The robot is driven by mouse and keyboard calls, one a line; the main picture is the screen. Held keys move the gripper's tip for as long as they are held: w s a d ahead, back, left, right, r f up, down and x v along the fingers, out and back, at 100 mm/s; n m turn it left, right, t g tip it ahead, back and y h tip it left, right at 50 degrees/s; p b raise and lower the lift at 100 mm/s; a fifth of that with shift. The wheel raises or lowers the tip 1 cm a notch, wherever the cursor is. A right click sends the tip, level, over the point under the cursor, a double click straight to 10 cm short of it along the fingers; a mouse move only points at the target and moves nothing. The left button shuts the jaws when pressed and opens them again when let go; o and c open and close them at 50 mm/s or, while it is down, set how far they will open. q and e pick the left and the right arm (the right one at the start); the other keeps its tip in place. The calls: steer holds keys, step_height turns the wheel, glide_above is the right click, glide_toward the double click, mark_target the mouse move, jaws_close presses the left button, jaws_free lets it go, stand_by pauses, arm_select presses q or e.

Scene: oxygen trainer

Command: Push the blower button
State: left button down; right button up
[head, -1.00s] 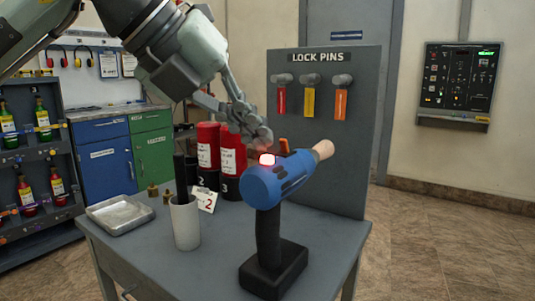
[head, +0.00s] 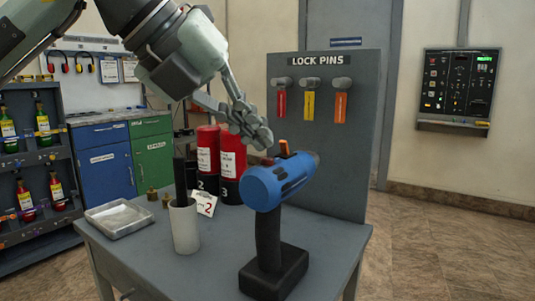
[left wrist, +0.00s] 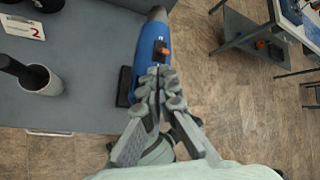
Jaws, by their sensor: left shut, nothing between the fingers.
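The blue blower (head: 275,187) stands upright on its black base on the grey table, its dark nozzle pointing to the back right. A small dark reddish button (head: 267,161) sits on top of its body and is not glowing. An orange piece (head: 284,148) stands up just beyond it. My left gripper (head: 258,138) is shut and empty, its fingertips a little above the button, apparently apart from it. In the left wrist view the shut fingertips (left wrist: 160,85) overlap the blower's body (left wrist: 150,50) and hide part of its top. My right gripper is not in view.
A grey LOCK PINS panel (head: 325,120) stands behind the blower. Red cylinders (head: 232,150), a white cup with a black rod (head: 184,225) and a metal tray (head: 119,218) stand to the left on the table (head: 210,265).

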arm_select(q)
step_height(320, 180, up, 6)
steer(key=p, duration=0.3)
steer(key=shift+p, duration=0.4)
